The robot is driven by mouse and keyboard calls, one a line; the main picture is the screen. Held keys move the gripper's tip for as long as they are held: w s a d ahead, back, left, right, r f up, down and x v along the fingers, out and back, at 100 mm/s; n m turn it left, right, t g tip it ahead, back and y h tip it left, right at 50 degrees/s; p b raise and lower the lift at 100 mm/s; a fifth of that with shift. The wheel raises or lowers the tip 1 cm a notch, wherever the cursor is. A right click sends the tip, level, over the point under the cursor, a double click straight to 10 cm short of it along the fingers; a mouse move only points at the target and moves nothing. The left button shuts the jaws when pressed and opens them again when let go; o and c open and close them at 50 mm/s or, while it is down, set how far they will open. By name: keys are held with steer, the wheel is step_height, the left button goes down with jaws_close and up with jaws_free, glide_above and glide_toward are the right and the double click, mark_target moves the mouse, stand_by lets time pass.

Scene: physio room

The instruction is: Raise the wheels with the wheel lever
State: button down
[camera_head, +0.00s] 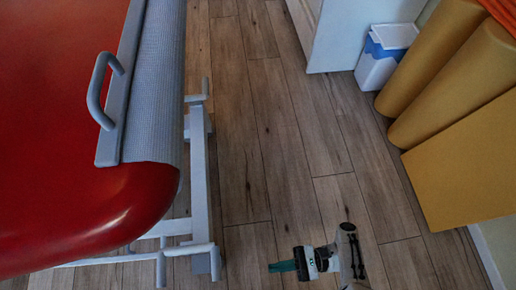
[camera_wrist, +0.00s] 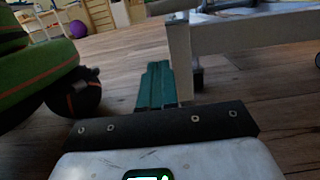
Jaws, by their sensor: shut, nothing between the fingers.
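The treatment table (camera_head: 75,215) has a red top and a light grey metal frame, at the left of the head view. A grey bar (camera_head: 190,250) sticks out low at its near end, beside a frame foot; it looks like the wheel lever, but I cannot be sure. A similar short bar (camera_head: 196,98) shows farther along the frame. My gripper (camera_head: 272,267) has green fingers and is shut and empty, right of the low bar and apart from it. In the wrist view the closed fingers (camera_wrist: 157,72) point toward a grey frame leg (camera_wrist: 181,60). The wheels are not clearly visible.
Yellow rolls (camera_head: 440,85) and a yellow panel (camera_head: 470,160) stand at the right. A blue-and-white box (camera_head: 382,55) is behind them. Green rolls (camera_wrist: 40,75) are at the left of the wrist view. The wooden floor (camera_head: 275,150) between is clear.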

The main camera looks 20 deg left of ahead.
stand_by(0.4)
steer(key=r+p+x, duration=0.2)
steer(key=r+x, duration=0.1)
steer(key=x, duration=0.9)
steer(key=shift+s+a, duration=0.15)
steer(key=shift+s, duration=0.05)
stand_by(0.4)
